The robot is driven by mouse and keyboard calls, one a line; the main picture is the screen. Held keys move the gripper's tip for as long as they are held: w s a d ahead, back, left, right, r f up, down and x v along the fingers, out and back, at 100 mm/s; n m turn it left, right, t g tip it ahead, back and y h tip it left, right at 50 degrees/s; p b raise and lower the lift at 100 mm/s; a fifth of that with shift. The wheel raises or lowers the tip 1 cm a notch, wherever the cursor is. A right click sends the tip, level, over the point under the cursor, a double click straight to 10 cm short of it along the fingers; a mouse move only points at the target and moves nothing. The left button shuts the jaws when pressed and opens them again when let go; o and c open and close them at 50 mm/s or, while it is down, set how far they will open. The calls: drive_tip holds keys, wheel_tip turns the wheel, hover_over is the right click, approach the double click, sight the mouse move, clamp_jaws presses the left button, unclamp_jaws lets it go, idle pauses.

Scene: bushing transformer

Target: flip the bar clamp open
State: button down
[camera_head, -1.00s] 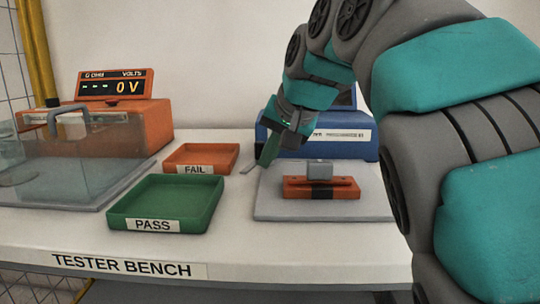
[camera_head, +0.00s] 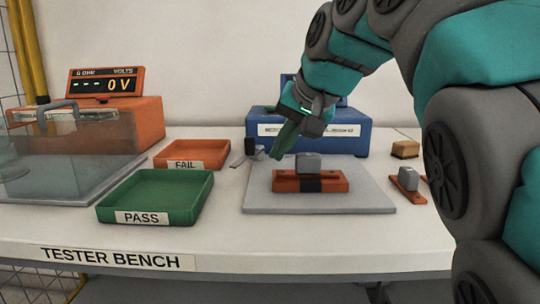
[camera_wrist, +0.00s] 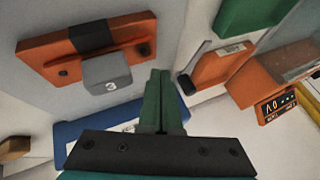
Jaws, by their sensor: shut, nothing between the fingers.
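On the grey plate (camera_head: 320,204) sits an orange bar (camera_head: 290,181) with a black band and a grey block (camera_head: 308,163) on it. In the wrist view the orange bar (camera_wrist: 45,58) has screw heads, and the block (camera_wrist: 106,74) carries a round mark. A small lever with a dark end (camera_head: 249,147) stands at the plate's back left; its black end (camera_wrist: 186,84) shows in the wrist view. I cannot tell which part is the bar clamp. My gripper (camera_head: 276,156), with green fingers (camera_wrist: 159,76), is shut and empty, above the plate's back left, apart from the block.
The blue unit (camera_head: 350,142) stands close behind my gripper. The orange FAIL tray (camera_head: 190,150) and green PASS tray (camera_head: 150,205) lie to the left. A small orange piece (camera_head: 408,188) and a tan block (camera_head: 405,149) lie to the right.

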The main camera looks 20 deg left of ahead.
drive_tip(key=v, duration=0.8)
drive_tip(key=shift+s, duration=0.15)
drive_tip(key=shift+a, duration=0.1)
drive_tip(key=shift+s, duration=0.1)
